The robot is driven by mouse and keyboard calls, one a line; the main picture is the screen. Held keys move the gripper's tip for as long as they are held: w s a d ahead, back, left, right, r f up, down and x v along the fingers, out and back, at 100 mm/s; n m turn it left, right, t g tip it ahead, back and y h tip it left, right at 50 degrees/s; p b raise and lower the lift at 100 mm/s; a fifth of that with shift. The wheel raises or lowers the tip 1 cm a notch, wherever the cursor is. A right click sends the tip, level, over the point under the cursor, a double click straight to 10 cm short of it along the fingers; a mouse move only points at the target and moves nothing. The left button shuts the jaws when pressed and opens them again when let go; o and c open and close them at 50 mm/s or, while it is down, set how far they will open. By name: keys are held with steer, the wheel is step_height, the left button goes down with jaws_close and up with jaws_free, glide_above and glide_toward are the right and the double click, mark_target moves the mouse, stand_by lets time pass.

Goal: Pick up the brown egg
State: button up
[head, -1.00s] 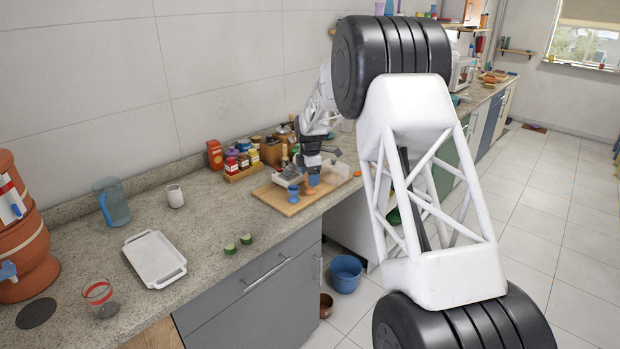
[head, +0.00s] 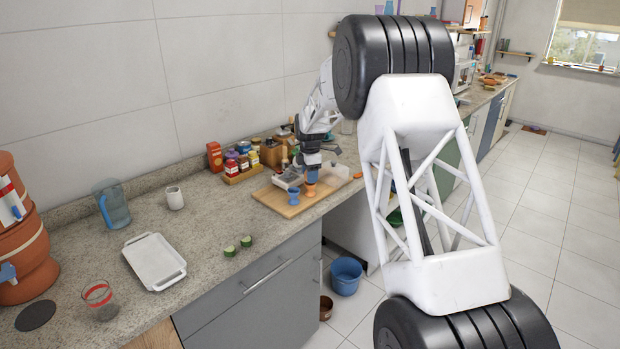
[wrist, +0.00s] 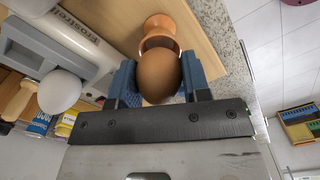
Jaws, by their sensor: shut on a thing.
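The brown egg (wrist: 159,75) shows in the wrist view between the two blue fingers of my gripper (wrist: 158,82), which is shut on it. An orange egg cup (wrist: 172,30) lies just beyond the egg in that view; I cannot tell whether the egg still touches it. In the head view my gripper (head: 311,175) is over the orange egg cup (head: 310,189) on the wooden board (head: 275,200). The egg is too small to make out there.
A blue egg cup (head: 293,195) stands on the board, left of the orange one. A white egg (wrist: 59,92) shows at the left of the wrist view. Jars (head: 238,165) stand behind the board. A white tray (head: 154,261) and two green-rimmed pieces (head: 238,246) lie left on the counter.

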step_height(320, 180, up, 2)
steer(key=shift+r, duration=0.1)
steer(key=s+d+r, duration=0.1)
steer(key=s+d, duration=0.1)
steer(key=s, duration=1.3)
steer(key=shift+s+d+r, duration=0.2)
steer(key=shift+s, duration=0.2)
steer(key=w+r, duration=0.1)
steer(key=w, duration=0.4)
steer(key=w+a+r, duration=0.1)
steer(key=w+r, duration=0.1)
steer(key=w, duration=0.3)
steer(key=w+r, duration=0.1)
steer(key=w, duration=0.4)
steer(key=shift+w+a+r, duration=0.2)
steer(key=shift+a+r, duration=0.05)
steer(key=shift+a, duration=0.05)
steer(key=w, duration=0.4)
steer(key=w+a+f, duration=0.1)
steer(key=w, duration=0.3)
steer(key=w+f, duration=0.1)
steer(key=w, duration=0.3)
steer(key=shift+w+a+f, duration=0.15)
steer(key=shift+w+f, duration=0.05)
steer(key=shift+w, duration=0.1)
steer(key=shift+w+a+f, duration=0.1)
steer(key=shift+w+f, duration=0.15)
steer(key=shift+w, duration=0.4)
steer(key=shift+w+f, duration=0.2)
steer(key=shift+w, duration=0.45)
